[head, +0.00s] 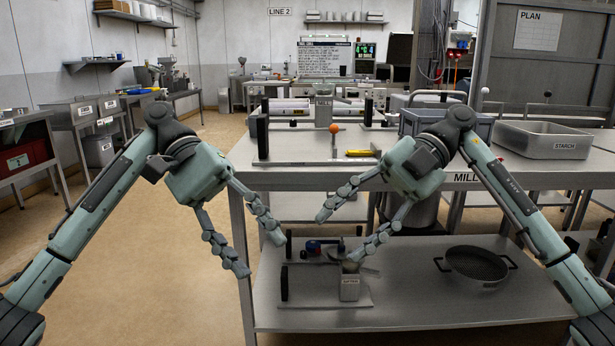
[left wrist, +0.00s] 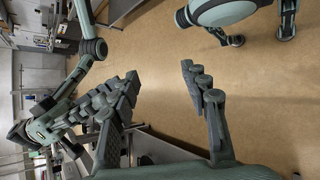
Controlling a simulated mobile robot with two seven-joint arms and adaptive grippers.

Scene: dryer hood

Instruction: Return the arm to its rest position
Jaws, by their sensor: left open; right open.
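My left gripper (head: 262,254) is open and empty, in front of the left end of the steel table (head: 262,178). In the left wrist view its two fingers (left wrist: 160,75) stand apart, with bare floor between them. My right gripper (head: 345,235) is open, in front of the table and above the lower shelf.
On the table stand an orange ball (head: 334,129), a yellow-handled tool (head: 361,153), a grey crate (head: 440,122) and a steel tray labelled STARCH (head: 552,138). A dark pan (head: 475,265) sits on the lower shelf (head: 420,308). Open floor (head: 150,220) lies to the left.

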